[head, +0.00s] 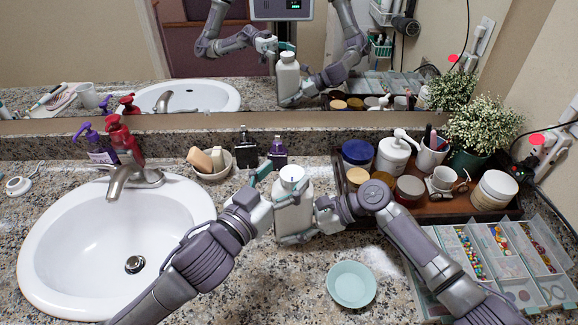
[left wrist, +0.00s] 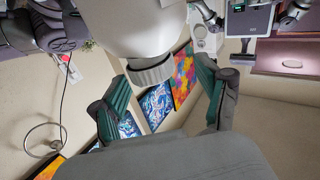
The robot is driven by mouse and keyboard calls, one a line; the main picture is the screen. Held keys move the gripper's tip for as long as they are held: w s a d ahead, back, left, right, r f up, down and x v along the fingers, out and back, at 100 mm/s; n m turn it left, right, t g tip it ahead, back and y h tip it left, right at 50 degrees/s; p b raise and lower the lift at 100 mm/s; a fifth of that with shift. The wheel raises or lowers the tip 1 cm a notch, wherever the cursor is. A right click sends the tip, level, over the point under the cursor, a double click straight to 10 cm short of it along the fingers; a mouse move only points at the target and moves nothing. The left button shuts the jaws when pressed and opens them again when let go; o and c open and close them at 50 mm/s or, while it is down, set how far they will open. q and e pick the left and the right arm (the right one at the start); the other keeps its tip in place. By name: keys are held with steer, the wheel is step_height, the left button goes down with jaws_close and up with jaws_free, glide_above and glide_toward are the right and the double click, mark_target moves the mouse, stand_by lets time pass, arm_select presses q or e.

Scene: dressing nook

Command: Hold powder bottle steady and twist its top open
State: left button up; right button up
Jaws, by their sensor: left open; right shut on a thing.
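The white powder bottle (head: 293,213) stands upright near the middle of the counter in the head view, its white top (head: 291,174) facing up. My right gripper (head: 299,236) is shut on the lower part of the bottle from the right. My left gripper (head: 279,180) is open at the upper part of the bottle, by the top. In the left wrist view, the bottle's pale body (left wrist: 135,28) and ridged grey top (left wrist: 151,73) show between the spread green fingers of the left gripper (left wrist: 160,78), with gaps on both sides. The bottle's far side is hidden.
A white sink (head: 60,245) lies left. A pale green dish (head: 352,284) sits in front, right of the bottle. A wooden tray (head: 450,214) of jars and an open bead organizer (head: 520,290) fill the right. Small dark bottles (head: 246,150) stand behind, before the mirror.

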arm_select(q)
steer(key=shift+x, duration=1)
steer(key=c, duration=1.2)
steer(key=shift+n+t+y, duration=0.5)
steer(key=shift+n+y, duration=0.2)
steer(key=shift+y, duration=0.1)
steer(key=shift+f+n+t+y, duration=0.1)
steer(key=shift+n+t+y, duration=0.25)
steer(key=shift+n+y, duration=0.7)
steer(key=shift+f+n+t+y, duration=0.1)
steer(key=shift+n+t+y, duration=0.35)
steer(key=shift+y, duration=1.1)
